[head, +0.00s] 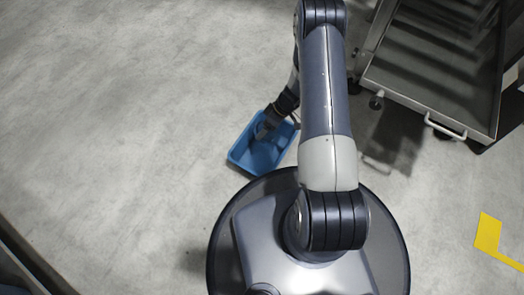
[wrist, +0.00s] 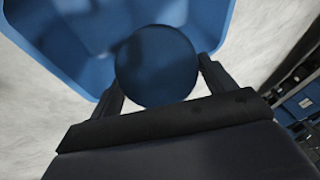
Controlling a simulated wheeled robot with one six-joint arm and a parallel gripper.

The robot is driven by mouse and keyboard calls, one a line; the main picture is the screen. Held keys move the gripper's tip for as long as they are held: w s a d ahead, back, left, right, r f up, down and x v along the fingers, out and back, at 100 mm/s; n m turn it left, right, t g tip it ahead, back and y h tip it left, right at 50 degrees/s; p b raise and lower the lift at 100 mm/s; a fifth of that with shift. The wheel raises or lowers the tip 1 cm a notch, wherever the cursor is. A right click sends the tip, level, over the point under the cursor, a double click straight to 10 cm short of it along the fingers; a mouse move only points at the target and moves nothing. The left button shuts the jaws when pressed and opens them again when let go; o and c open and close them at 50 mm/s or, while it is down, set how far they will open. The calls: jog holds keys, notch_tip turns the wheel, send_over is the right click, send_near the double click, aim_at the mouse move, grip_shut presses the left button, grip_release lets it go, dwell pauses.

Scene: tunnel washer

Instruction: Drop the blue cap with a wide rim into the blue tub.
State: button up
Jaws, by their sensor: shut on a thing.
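The blue cap (wrist: 156,66) shows in the wrist view as a dark blue round disc between the two fingers of my gripper (wrist: 160,85). The gripper is shut on it. The blue tub (wrist: 60,30) lies beyond the cap in the wrist view, and its inside fills much of the upper picture. In the head view the blue tub (head: 244,157) is on the grey floor just ahead of my base, and my gripper (head: 264,130) is over it. The cap is too hidden by the gripper to make out clearly there. How high the cap is above the tub's bottom, I cannot tell.
A grey metal cart (head: 440,85) with a handle and castors stands at the upper right. A yellow floor marking (head: 488,235) is at the right. The floor left of the tub is clear. Dark equipment (wrist: 300,95) shows at the right of the wrist view.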

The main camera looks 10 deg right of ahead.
jog(key=o, duration=1.2)
jog(key=shift+c, duration=0.2)
jog(key=p+v, duration=0.4)
jog(key=v, duration=0.7)
jog(key=shift+s+f, duration=0.1)
jog(key=b+x, duration=0.4)
jog(key=x, duration=0.7)
jog(key=shift+f, duration=0.1)
notch_tip(320, 180, up, 5)
jog(key=shift+f+p, duration=0.15)
jog(key=shift+p, duration=0.85)
jog(key=shift+r, duration=0.7)
